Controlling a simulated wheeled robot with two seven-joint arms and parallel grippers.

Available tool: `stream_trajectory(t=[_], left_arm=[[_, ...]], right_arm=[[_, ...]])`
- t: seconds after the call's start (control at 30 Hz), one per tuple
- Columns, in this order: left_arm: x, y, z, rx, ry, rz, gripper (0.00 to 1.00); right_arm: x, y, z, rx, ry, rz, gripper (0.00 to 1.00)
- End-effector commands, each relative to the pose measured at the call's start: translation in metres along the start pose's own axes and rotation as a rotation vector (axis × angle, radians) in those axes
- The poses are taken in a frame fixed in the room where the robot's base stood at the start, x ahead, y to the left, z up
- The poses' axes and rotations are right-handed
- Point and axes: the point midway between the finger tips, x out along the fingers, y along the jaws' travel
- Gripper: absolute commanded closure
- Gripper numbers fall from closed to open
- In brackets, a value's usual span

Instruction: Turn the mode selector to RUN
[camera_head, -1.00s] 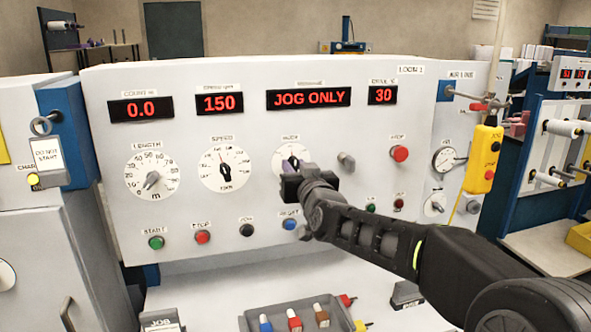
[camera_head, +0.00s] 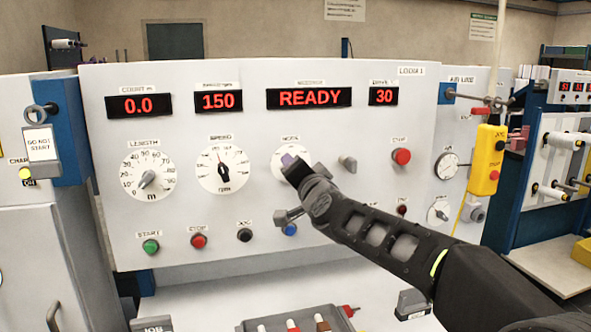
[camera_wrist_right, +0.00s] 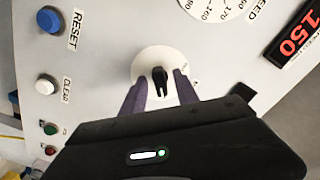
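The mode selector is a black knob (camera_wrist_right: 160,80) on a round white dial plate in the right wrist view. In the head view its white plate (camera_head: 280,158) shows under the MODE label, and the knob is hidden behind my right gripper (camera_head: 294,168). In the right wrist view the purple fingers of my right gripper (camera_wrist_right: 160,91) stand on either side of the knob, with a gap on each side. The gripper is open around it. The mode display (camera_head: 309,97) reads READY. The selector's position marking is too small to read. My left gripper is not in view.
Beside the selector are the speed dial (camera_head: 222,170), the length dial (camera_head: 148,175) and a grey switch (camera_head: 348,163). A red button (camera_head: 401,156) is further right. Start (camera_head: 150,246), stop (camera_head: 198,241) and reset (camera_head: 290,229) buttons lie below. A yellow pendant (camera_head: 487,160) hangs at right.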

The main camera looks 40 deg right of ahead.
Motion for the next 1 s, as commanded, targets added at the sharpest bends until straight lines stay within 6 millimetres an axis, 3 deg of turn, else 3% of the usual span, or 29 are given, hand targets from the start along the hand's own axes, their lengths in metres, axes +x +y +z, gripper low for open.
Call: stream_trajectory(t=[0.5, 1.0], left_arm=[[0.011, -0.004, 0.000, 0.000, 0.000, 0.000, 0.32], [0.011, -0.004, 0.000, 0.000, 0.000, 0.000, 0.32]], right_arm=[[-0.066, 0.000, 0.000, -0.001, 0.000, 0.000, 0.64], [-0.068, 0.000, 0.000, -0.001, 0.000, 0.000, 0.64]])
